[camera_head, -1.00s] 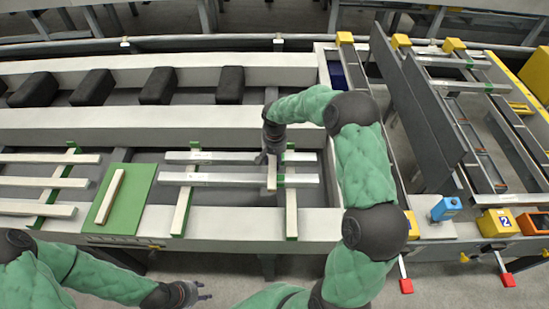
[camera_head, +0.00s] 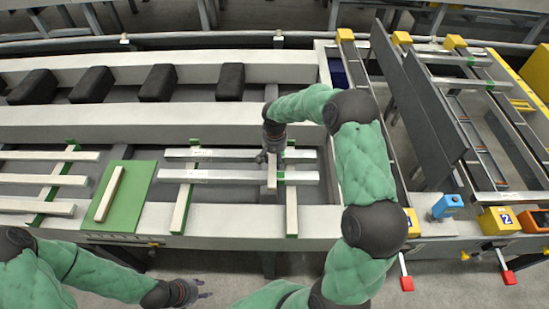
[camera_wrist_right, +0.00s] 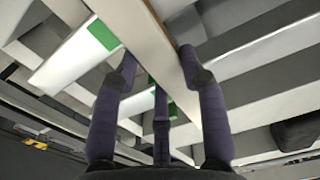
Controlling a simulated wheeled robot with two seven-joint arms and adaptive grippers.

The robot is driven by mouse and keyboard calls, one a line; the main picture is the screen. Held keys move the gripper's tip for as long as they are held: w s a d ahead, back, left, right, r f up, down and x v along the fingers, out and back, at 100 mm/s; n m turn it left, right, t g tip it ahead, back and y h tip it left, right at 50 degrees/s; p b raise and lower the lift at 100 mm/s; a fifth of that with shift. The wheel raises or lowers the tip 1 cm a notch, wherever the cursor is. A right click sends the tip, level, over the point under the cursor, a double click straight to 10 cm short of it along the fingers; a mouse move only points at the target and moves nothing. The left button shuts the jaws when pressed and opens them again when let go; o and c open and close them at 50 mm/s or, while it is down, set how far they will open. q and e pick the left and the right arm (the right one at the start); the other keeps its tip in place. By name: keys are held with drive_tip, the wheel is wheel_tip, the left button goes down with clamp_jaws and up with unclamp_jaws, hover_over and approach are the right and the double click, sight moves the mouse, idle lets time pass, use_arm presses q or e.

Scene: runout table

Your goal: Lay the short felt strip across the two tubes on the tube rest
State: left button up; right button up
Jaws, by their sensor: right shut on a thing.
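Two grey tubes, the far one (camera_head: 225,155) and the near one (camera_head: 225,177), lie side by side across the tube rest, whose pale bars (camera_head: 181,210) have green ends. My right gripper (camera_head: 270,157) is over the tubes towards their right end, pointing down. It is shut on the short pale felt strip (camera_head: 272,178), which runs crosswise over the near tube. In the right wrist view the strip (camera_wrist_right: 163,55) passes between the fingers (camera_wrist_right: 160,68). Whether it touches the tubes I cannot tell. My left gripper (camera_head: 190,292) is low in front of the table, apparently open and empty.
A green mat (camera_head: 135,190) bearing another pale strip (camera_head: 108,195) lies left of the tubes. Several pale bars (camera_head: 40,180) rest further left. Dark blocks (camera_head: 157,85) stand along the back channel. Dark upright panels (camera_head: 430,105) stand at the right.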

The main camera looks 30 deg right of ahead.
sight(275, 159)
drive_tip(key=shift+f, duration=0.15)
drive_tip(key=o, duration=1.3)
wheel_tip(275, 159, up, 12)
